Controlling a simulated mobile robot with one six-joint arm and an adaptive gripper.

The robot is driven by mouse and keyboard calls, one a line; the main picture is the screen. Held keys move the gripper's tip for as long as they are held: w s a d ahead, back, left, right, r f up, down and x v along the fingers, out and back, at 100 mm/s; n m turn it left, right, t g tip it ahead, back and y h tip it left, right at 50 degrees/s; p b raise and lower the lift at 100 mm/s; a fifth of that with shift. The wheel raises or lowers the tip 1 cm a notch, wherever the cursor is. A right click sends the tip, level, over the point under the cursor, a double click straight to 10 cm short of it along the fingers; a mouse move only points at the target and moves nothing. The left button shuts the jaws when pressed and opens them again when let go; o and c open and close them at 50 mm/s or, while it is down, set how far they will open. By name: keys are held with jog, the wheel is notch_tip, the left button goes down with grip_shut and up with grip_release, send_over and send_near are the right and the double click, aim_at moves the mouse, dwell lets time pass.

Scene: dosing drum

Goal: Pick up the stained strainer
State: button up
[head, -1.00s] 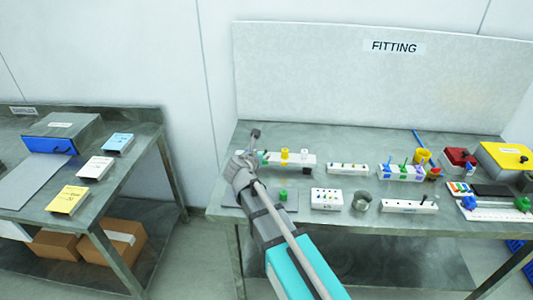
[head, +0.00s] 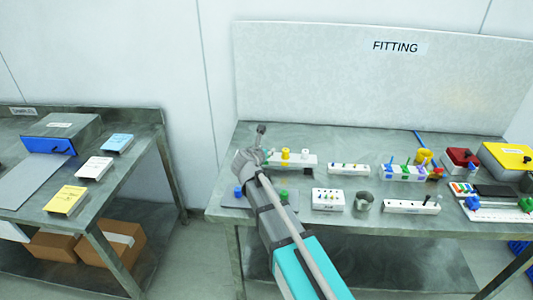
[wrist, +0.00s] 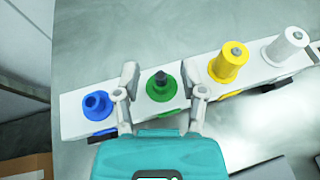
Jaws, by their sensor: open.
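A white rack (wrist: 210,85) holds a row of coloured pieces in the wrist view. They are a blue piece (wrist: 97,104), a green piece (wrist: 160,88) with a dark top, a yellow piece (wrist: 228,65) and a white piece (wrist: 287,46). I cannot tell for sure which is the stained strainer; the dark top of the green one stands out. My gripper (wrist: 158,75) is open, with one finger on each side of the green piece, and holds nothing.
A grey pad (head: 232,200) with a blue and a green piece lies in front of the rack. A white block (head: 327,205) with small pegs and a grey cup (head: 364,202) stand to the right. A tall panel (head: 310,80) rises behind the bench.

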jog(key=shift+c, duration=0.3)
grip_shut()
jog(key=shift+r, duration=0.15)
notch_tip(320, 180, up, 3)
jog(key=p, duration=0.3)
jog(key=s+r+p, duration=0.9)
jog(key=s+p, duration=0.1)
jog(key=s, duration=0.4)
jog(key=shift+a+r, duration=0.25)
jog(key=shift+r, duration=0.1)
dwell(0.4)
